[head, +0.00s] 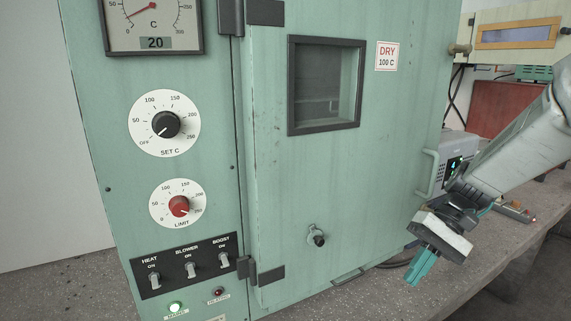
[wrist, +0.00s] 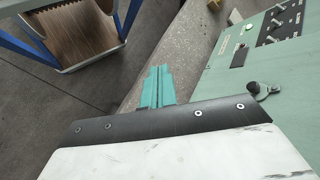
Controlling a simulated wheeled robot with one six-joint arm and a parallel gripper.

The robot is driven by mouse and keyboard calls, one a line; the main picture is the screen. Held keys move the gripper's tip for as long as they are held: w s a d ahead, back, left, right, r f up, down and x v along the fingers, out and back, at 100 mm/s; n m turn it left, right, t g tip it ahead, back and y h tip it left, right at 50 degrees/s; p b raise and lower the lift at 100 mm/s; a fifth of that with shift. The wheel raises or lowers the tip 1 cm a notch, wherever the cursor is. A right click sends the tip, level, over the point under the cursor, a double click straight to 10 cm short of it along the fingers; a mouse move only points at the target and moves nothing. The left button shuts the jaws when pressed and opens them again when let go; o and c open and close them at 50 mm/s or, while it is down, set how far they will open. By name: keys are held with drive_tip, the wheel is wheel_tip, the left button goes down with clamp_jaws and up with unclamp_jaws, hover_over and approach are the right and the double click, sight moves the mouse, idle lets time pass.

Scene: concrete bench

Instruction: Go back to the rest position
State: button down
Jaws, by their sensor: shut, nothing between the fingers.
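My gripper (head: 424,266) is at the right of the head view, its teal fingers together and empty, pointing down beside the lower right part of the oven door. In the wrist view the teal fingers (wrist: 156,86) also show closed, over the bench's front edge. The green oven (head: 270,190) fills most of the head view. Its door (head: 335,180) with a dark window looks closed. A small latch knob (head: 318,239) sits low on the door, left of my gripper and apart from it. The knob also shows at the right in the wrist view (wrist: 254,87).
The concrete bench (head: 500,245) runs under the oven and off to the right. A grey instrument (head: 455,152) stands behind my arm. A door handle (head: 428,172) sticks out near my gripper. A blue-framed wooden stand (wrist: 90,40) stands on the floor beyond the bench.

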drive_tip(key=s+r+t+h, duration=0.2)
drive_tip(key=s+r+h, duration=0.1)
drive_tip(key=s, duration=0.6)
drive_tip(key=s+d+r+n+t+h, duration=0.1)
drive_tip(key=s+r+t+h, duration=0.2)
drive_tip(key=s, duration=0.6)
drive_tip(key=shift+s+d+r+n+h, duration=0.2)
drive_tip(key=shift+r+n+h, duration=0.15)
drive_tip(key=shift+h, duration=0.55)
drive_tip(key=c, duration=1.8)
unclamp_jaws()
drive_tip(key=shift+a+r+t, duration=0.15)
drive_tip(key=shift+r+t, duration=0.1)
drive_tip(key=shift+t, duration=0.05)
drive_tip(key=o, duration=0.5)
drive_tip(key=shift+a+f, duration=0.1)
drive_tip(key=shift+a, duration=0.1)
drive_tip(key=n+t+y, duration=0.2)
drive_tip(key=n+y, duration=0.2)
drive_tip(key=n, duration=0.1)
approach(321, 239)
drive_tip(key=x, duration=0.8)
drive_tip(key=shift+w+a+f, duration=0.1)
drive_tip(key=shift+f, duration=0.2)
